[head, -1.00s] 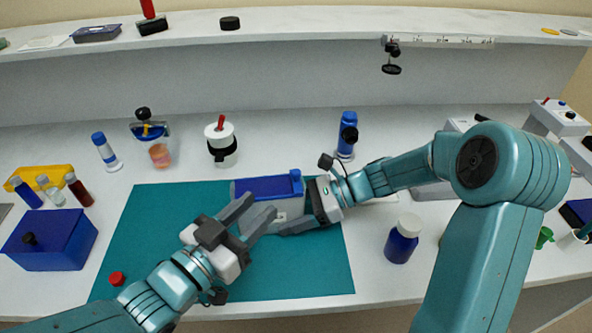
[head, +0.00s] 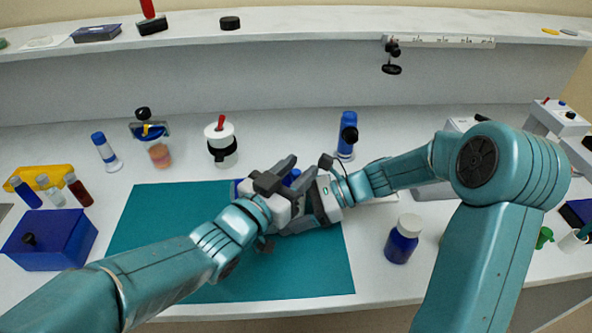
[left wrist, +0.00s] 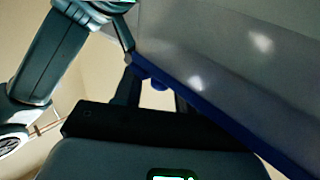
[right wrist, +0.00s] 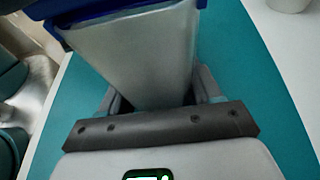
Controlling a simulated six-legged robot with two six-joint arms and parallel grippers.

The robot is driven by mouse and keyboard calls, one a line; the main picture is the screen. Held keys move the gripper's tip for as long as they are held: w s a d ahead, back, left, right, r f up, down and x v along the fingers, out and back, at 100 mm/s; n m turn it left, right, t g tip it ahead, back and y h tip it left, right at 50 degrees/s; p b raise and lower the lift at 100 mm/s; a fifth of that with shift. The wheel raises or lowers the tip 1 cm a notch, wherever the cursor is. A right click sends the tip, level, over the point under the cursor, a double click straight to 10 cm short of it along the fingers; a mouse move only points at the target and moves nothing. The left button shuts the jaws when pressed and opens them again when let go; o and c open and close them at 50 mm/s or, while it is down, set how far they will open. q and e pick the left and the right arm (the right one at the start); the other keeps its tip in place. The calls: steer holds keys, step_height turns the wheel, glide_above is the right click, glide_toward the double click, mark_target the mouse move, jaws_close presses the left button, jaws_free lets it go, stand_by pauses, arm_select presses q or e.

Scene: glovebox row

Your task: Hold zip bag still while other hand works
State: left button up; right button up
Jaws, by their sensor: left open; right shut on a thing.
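The zip bag is a pale, greyish pouch with a blue top edge. In the head view only bits of its blue top (head: 238,186) show behind my left gripper. In the right wrist view the bag (right wrist: 135,55) stands between the fingers of my right gripper (right wrist: 155,92), which is shut on it. In the head view my right gripper (head: 312,200) is at the bag's right end. My left gripper (head: 277,172) is open, over the front of the bag, close to the right gripper. In the left wrist view the bag (left wrist: 225,60) and its blue edge fill the upper right. Whether the left fingers touch it, I cannot tell.
A teal mat (head: 150,215) lies under the arms, its left part clear. A blue bottle (head: 402,240) stands to the right. A blue box (head: 50,240) is at the left. A white jar (head: 221,145) and a blue-capped tube (head: 346,135) stand behind.

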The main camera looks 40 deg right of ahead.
arm_select(q)
jaws_close()
steer(key=w+a, duration=0.5)
steer(key=a, duration=0.5)
steer(key=shift+a, duration=0.15)
steer(key=shift+w, duration=0.15)
jaws_free()
steer(key=v, duration=1.2)
steer(key=shift+r, duration=0.1)
arm_select(e)
steer(key=o, duration=1.3)
steer(key=shift+c, duration=0.2)
